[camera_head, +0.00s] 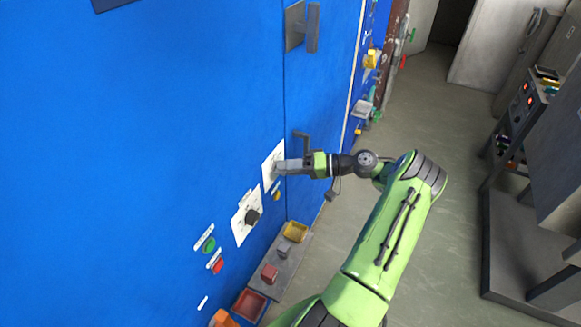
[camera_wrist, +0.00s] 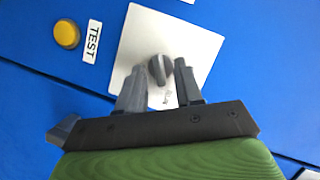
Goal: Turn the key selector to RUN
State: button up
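A dark knob (camera_wrist: 160,70), apparently the key selector, sits on a pale square plate (camera_wrist: 190,45) in the wrist view. In the head view my gripper covers the knob and part of its plate (camera_head: 268,176) on the blue panel. My gripper (camera_head: 279,167) points left at this plate. In the wrist view its two grey fingers (camera_wrist: 158,72) are apart, one on each side of the knob. A gap shows at the left finger; the right finger looks very close to the knob. I cannot tell whether they touch. The plate's markings are not readable.
A yellow button (camera_wrist: 67,33) with a TEST label (camera_wrist: 92,42) is beside the plate. A second plate with a black knob (camera_head: 252,216) is lower left. Green (camera_head: 208,245) and red (camera_head: 217,266) buttons are below it. A shelf with bins (camera_head: 285,262) stands underneath.

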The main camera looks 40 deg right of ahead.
jog(key=v, duration=1.5)
jog(key=shift+s+d+p, duration=0.2)
jog(key=shift+s+p, duration=0.15)
jog(key=shift+p, duration=0.05)
jog(key=shift+r, duration=0.1)
